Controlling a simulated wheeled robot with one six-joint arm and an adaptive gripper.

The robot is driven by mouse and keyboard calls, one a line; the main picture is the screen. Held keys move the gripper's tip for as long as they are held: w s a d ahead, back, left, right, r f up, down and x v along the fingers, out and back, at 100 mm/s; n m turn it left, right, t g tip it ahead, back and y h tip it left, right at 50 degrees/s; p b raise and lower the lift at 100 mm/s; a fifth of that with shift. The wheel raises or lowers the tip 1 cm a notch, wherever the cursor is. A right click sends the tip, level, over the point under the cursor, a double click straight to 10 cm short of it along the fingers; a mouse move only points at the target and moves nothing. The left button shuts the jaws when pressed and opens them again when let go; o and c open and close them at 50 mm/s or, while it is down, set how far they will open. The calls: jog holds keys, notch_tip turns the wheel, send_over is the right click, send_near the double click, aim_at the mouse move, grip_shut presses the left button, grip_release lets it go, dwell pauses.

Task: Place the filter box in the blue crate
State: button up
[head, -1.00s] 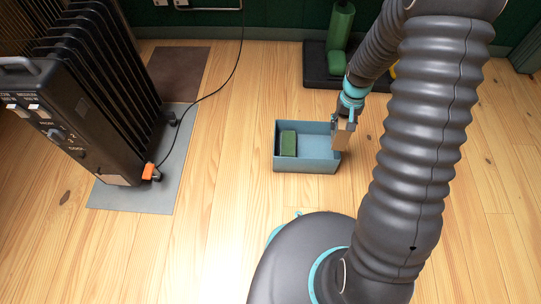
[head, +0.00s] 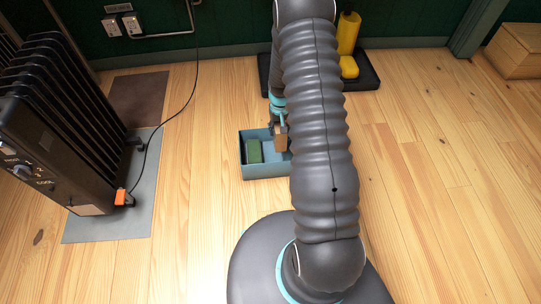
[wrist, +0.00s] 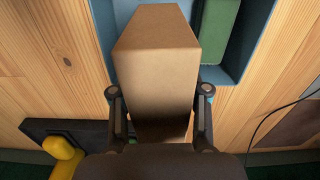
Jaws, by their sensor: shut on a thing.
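A brown cardboard box, which I take to be the filter box (wrist: 155,55), is held between the two fingers of my gripper (wrist: 160,100). In the head view the box (head: 281,139) shows against the right part of the blue crate (head: 265,172), below my gripper (head: 279,126). The crate stands on the floor, and my arm hides its right end. In the wrist view the crate (wrist: 213,75) lies beyond the box, which covers part of it. How high the box is above the crate I cannot tell.
A green block (head: 254,151) is inside the crate, at its left. A black radiator (head: 50,110) stands on a grey mat (head: 105,225) at the left, with a cable running to the wall. A dark mat with a yellow object (head: 348,40) lies behind.

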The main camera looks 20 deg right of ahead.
jog(key=shift+m, duration=0.3)
jog(key=shift+d+f, duration=0.5)
jog(key=shift+f, duration=1.5)
jog(key=shift+d+f, duration=0.45)
jog(key=shift+f, duration=1.5)
jog(key=shift+d+f, duration=0.5)
jog(key=shift+f, duration=1.5)
jog(key=shift+f+b, duration=0.15)
jog(key=shift+b, duration=0.25)
jog(key=o, duration=1.2)
jog(key=shift+c, duration=0.2)
